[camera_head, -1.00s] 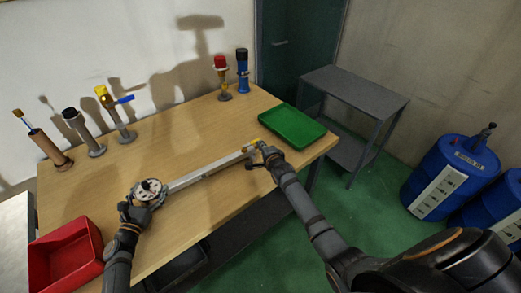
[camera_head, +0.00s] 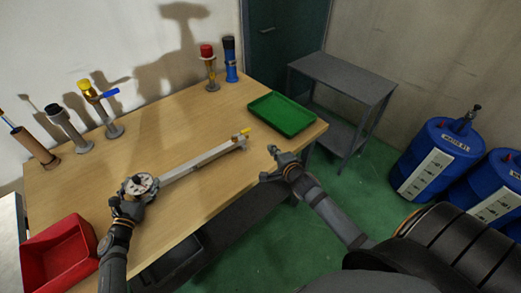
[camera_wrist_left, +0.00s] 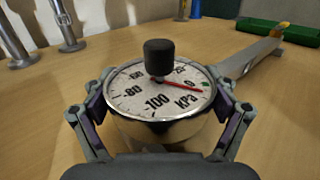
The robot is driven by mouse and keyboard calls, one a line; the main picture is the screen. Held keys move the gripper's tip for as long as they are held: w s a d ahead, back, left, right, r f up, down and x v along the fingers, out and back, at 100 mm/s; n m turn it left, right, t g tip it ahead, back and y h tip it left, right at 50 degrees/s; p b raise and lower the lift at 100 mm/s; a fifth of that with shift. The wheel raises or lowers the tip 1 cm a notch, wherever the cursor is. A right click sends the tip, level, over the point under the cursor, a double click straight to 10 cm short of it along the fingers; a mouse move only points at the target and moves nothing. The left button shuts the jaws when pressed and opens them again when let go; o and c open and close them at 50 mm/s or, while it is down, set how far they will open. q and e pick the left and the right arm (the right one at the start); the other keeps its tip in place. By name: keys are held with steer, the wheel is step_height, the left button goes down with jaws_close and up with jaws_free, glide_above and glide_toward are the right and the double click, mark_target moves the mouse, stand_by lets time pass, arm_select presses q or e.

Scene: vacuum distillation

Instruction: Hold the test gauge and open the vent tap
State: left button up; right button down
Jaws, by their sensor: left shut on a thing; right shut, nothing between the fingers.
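The round test gauge (camera_head: 140,186) lies on the table, with a white kPa dial and a black knob. My left gripper (camera_head: 127,203) is shut around it. The left wrist view shows the gauge (camera_wrist_left: 160,97) between both fingers, its red needle near 0. A straight grey bar (camera_head: 198,159) runs from the gauge to the right. The yellow vent tap handle (camera_head: 243,131) sits at the bar's far end and points up and right. My right gripper (camera_head: 272,162) is shut and empty, apart from the tap, near the table's front edge.
A green tray (camera_head: 282,115) lies right of the tap, and a red bin (camera_head: 58,258) stands at the lower left. Several upright fittings, including a yellow-topped one (camera_head: 100,108) and a red-topped one (camera_head: 209,68), line the back. A grey side table (camera_head: 343,76) stands at right.

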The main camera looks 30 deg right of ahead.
arm_select(q)
steer(key=o, duration=1.6)
steer(key=v, duration=1.1)
steer(key=shift+s+a, duration=0.15)
steer(key=shift+s, duration=0.2)
steer(key=shift+s+a+r, duration=0.1)
steer(key=shift+c, duration=0.2)
steer(key=c, duration=0.5)
steer(key=shift+o, duration=0.2)
